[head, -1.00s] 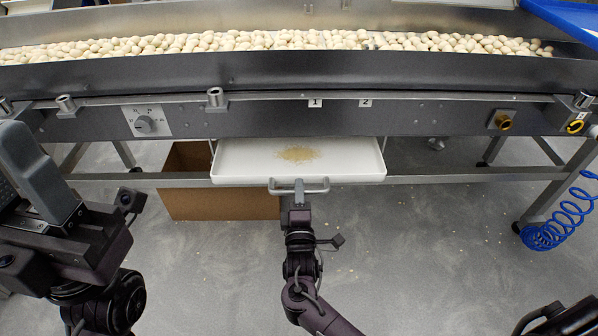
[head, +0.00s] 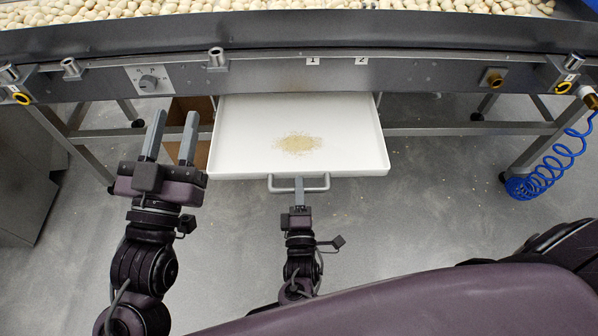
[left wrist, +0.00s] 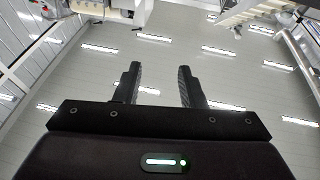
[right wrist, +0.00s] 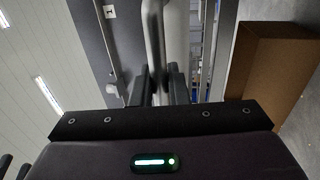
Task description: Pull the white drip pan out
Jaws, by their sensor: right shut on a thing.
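The white drip pan (head: 245,150) sticks out from under the conveyor, with a patch of tan crumbs (head: 297,144) in its middle. Its metal handle (head: 318,188) is on the front wall. My right gripper (head: 299,184) is shut on the handle at about its middle. In the right wrist view the handle bar (right wrist: 155,40) passes between the fingers. My left gripper (head: 174,122) is open and empty, raised left of the pan, its fingers pointing up. The left wrist view shows its two fingers (left wrist: 158,80) apart with nothing between. The back of the pan is hidden under the conveyor.
A brown box (head: 190,112) stands on the floor behind my left gripper. A blue coiled hose (head: 530,185) hangs at right. Floor before the pan is open.

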